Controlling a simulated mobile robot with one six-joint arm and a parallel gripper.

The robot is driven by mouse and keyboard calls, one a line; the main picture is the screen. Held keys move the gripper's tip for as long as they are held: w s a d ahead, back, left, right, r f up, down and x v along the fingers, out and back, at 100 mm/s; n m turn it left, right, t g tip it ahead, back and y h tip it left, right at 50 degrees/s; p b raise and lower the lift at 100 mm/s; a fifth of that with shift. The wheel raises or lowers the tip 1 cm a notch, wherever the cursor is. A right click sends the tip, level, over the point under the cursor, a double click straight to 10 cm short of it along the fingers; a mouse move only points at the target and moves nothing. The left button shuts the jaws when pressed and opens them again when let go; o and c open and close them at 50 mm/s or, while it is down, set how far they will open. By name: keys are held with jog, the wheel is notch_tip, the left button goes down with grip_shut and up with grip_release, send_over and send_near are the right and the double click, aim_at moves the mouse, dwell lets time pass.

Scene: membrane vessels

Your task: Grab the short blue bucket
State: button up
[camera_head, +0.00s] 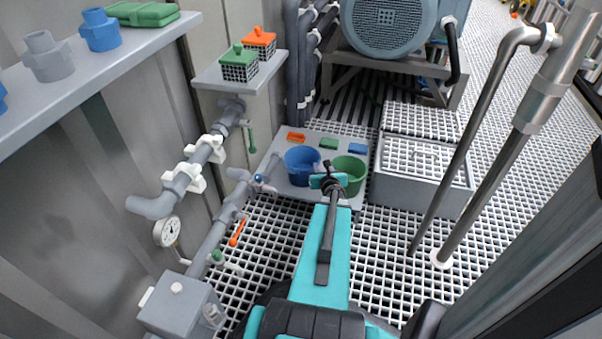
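A short blue bucket (301,168) stands on a light grey board on the floor, ahead of my arm. A green bucket (350,176) stands right beside it on the right. My gripper (328,177) is at the far end of my teal arm, and in the picture it lies between the two buckets, overlapping the green one's left side. Its fingers are small and dark here, so I cannot tell whether they are open or shut. I cannot tell its height above the buckets.
Orange (296,137), green (328,144) and blue (357,148) blocks lie behind the buckets. Pipes with a gauge (167,231) run along the left wall. A grey box (420,180) and metal pipes (480,140) stand to the right. Shelves at upper left hold several fittings.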

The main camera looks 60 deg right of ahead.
jog(key=b, duration=0.1)
send_near(317, 154)
jog(key=shift+x, duration=1.45)
jog(key=shift+w+f, duration=0.1)
jog(key=shift+b+x, duration=0.85)
jog(key=shift+x, duration=1.6)
grip_shut()
